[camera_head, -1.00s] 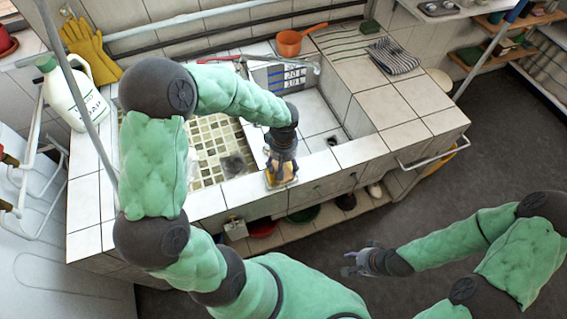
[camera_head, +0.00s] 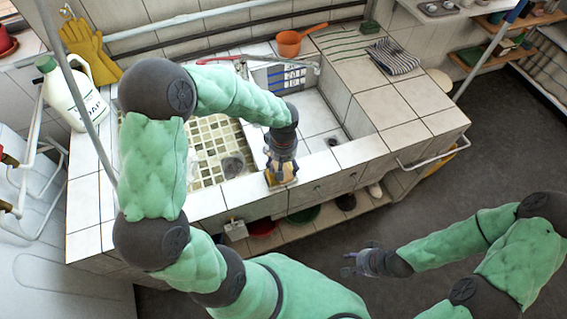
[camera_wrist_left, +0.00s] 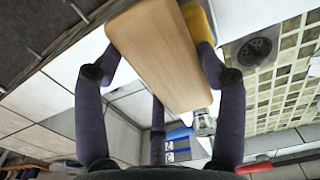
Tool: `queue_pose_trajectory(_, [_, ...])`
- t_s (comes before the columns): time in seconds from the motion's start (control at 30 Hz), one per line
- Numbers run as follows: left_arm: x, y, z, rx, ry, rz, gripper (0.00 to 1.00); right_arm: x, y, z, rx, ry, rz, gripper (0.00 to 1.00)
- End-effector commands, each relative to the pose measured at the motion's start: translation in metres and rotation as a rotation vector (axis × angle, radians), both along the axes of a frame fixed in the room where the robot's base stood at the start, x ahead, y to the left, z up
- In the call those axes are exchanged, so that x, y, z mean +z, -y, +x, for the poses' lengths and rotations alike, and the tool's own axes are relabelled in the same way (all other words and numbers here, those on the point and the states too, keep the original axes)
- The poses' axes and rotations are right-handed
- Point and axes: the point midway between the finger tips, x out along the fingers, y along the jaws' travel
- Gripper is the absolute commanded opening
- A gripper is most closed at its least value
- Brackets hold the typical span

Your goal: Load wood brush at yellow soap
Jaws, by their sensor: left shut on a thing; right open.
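My left gripper (camera_head: 283,165) is over the front ledge of the tiled sink. In the left wrist view its dark fingers (camera_wrist_left: 159,60) are closed around a light wooden block, the wood brush (camera_wrist_left: 158,50), touching it on both sides. The brush's bristles are hidden. The yellow soap (camera_wrist_left: 198,20) shows beside the brush's far end, partly covered by the brush and a finger. Whether brush and soap touch is not clear. In the head view the gripper covers most of both. My right gripper (camera_head: 358,264) is open and empty above the floor, away from the sink.
The sink has a mosaic basin (camera_head: 205,155) and a plain white basin. An orange saucepan (camera_head: 289,43), a striped cloth (camera_head: 393,57), a white jug (camera_head: 70,95) and yellow gloves (camera_head: 90,50) stand around it. The right counter top is mostly clear.

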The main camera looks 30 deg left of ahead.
Motion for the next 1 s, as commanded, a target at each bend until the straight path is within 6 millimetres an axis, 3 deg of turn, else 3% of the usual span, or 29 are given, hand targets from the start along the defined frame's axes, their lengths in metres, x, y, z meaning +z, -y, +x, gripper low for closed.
queue_pose_trajectory(1.0, [0.069, 0.0, 0.001, 0.0, 0.001, 0.0, 0.45, 0.044, 0.0, 0.0, 0.0, 0.0, 0.0, 0.41])
